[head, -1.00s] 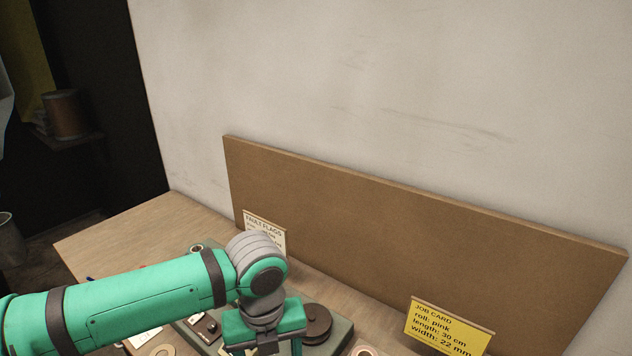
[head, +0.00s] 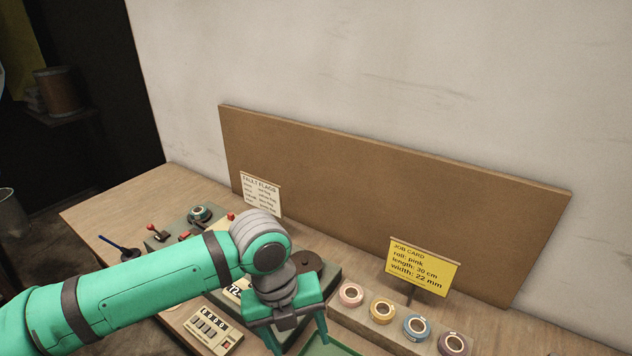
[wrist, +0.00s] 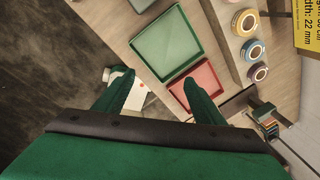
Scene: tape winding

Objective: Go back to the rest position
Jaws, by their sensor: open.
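My gripper (head: 298,335) is open and empty, pointing down above the front part of the bench. In the wrist view its two green fingers (wrist: 154,84) are spread apart. They are over the bench's edge near a red tray (wrist: 207,82) and a green tray (wrist: 163,45). The right finger overlaps the red tray in that view; I cannot tell its height above it. My green arm reaches in from the left in the head view and hides part of the machine on the bench.
Pink (head: 351,295), yellow (head: 382,311), blue (head: 416,327) and purple (head: 453,344) tape rolls stand in a row at right. Behind them is a yellow job card (head: 423,267). A fault flags card (head: 261,195) leans near the brown backboard (head: 380,190). A counter box (head: 213,331) lies in front.

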